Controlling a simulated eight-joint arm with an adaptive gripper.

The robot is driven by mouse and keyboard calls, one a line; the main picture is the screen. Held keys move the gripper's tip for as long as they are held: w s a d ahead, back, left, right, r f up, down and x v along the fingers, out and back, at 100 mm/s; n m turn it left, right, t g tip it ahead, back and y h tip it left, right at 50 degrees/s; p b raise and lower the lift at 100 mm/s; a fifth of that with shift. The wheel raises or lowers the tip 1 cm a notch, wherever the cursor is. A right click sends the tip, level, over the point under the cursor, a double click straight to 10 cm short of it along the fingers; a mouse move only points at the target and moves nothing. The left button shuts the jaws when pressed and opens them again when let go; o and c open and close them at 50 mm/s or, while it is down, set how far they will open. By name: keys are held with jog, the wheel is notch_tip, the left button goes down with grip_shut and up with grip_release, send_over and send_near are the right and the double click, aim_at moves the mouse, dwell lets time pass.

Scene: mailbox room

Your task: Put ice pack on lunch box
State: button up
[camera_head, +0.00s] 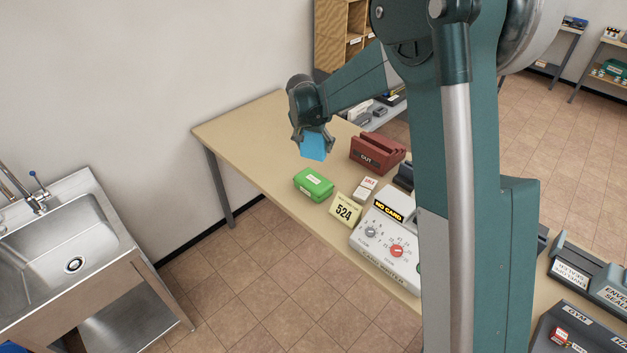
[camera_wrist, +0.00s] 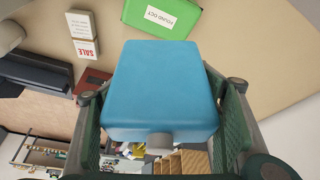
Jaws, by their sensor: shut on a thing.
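The ice pack (camera_head: 313,146) is a light blue block. My gripper (camera_head: 314,138) is shut on it and holds it above the table, behind the green box. In the wrist view the ice pack (camera_wrist: 162,90) fills the space between the two fingers. The lunch box (camera_head: 313,184) is a green box with a white label on top, near the table's front edge. It also shows at the top of the wrist view (camera_wrist: 162,15), apart from the ice pack. I cannot tell the exact height of the ice pack above the table.
A yellow "524" card (camera_head: 344,210), a small "SALE" box (camera_head: 365,187) and a grey-white machine (camera_head: 385,238) stand right of the lunch box. A dark red "OUT" tray (camera_head: 377,153) stands behind. The table's left end (camera_head: 235,128) is clear. A sink (camera_head: 62,237) is at the left.

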aim_at(317, 173)
jog(key=shift+f, duration=0.65)
jog(key=shift+f, duration=3.1)
jog(key=shift+f, duration=0.1)
jog(key=shift+f, duration=1.75)
jog(key=shift+f, duration=0.15)
jog(key=o, duration=1.1)
